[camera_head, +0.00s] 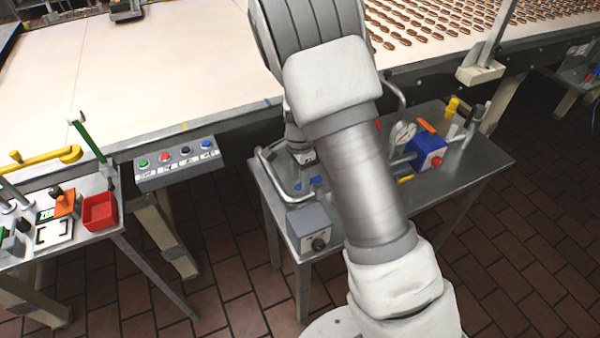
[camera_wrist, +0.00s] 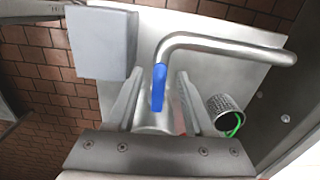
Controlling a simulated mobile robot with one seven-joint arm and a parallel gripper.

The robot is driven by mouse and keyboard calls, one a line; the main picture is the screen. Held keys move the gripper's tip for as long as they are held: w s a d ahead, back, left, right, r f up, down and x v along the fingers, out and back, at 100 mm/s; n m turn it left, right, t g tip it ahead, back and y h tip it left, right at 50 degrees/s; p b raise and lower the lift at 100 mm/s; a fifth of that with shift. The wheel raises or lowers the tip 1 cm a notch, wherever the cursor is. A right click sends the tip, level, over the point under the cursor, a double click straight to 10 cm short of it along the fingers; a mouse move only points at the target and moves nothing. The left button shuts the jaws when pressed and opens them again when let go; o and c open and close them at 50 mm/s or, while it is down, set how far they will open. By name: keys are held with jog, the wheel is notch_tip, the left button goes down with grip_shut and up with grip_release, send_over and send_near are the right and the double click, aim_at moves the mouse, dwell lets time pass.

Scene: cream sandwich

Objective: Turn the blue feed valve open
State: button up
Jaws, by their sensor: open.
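The blue feed valve handle (camera_wrist: 158,88) is a narrow lever on a bent silver pipe (camera_wrist: 215,40) in the wrist view. It lies lengthwise between the two fingers of my gripper (camera_wrist: 161,77). The fingers are open, with a visible gap on each side of the handle. In the head view, small blue parts (camera_head: 314,181) show beside my arm on the metal side table (camera_head: 475,165); my arm hides much of this area. The lower end of the handle meets a round silver body partly hidden by my gripper.
A grey box (camera_wrist: 102,42) stands left of the handle, and a mesh cup (camera_wrist: 226,115) with a green loop is on the right. A gauge (camera_head: 403,134) and blue box (camera_head: 427,152) stand right of my arm. A button panel (camera_head: 178,163) is at left.

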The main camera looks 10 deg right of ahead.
notch_tip(320, 180, up, 18)
jog(key=shift+f+p, duration=0.25)
jog(key=shift+p, duration=0.05)
dwell(0.4)
jog(key=s+d+r+n+t, duration=0.2)
jog(key=s+r+n, duration=0.1)
jog(key=s, duration=0.5)
jog(key=s+d+r+n+t, duration=0.1)
jog(key=s+d+r+n, duration=0.1)
jog(key=s+r+n, duration=0.2)
jog(key=s+d+r+n+t, duration=0.2)
jog(key=s+r+n, duration=0.2)
jog(key=s, duration=0.7)
jog(key=n, duration=0.2)
jog(key=shift+s+d+r+n+t, duration=0.25)
jog(key=shift+s+d+n+t, duration=0.05)
jog(key=shift+s+d+n, duration=0.1)
jog(key=shift+w+a, duration=0.1)
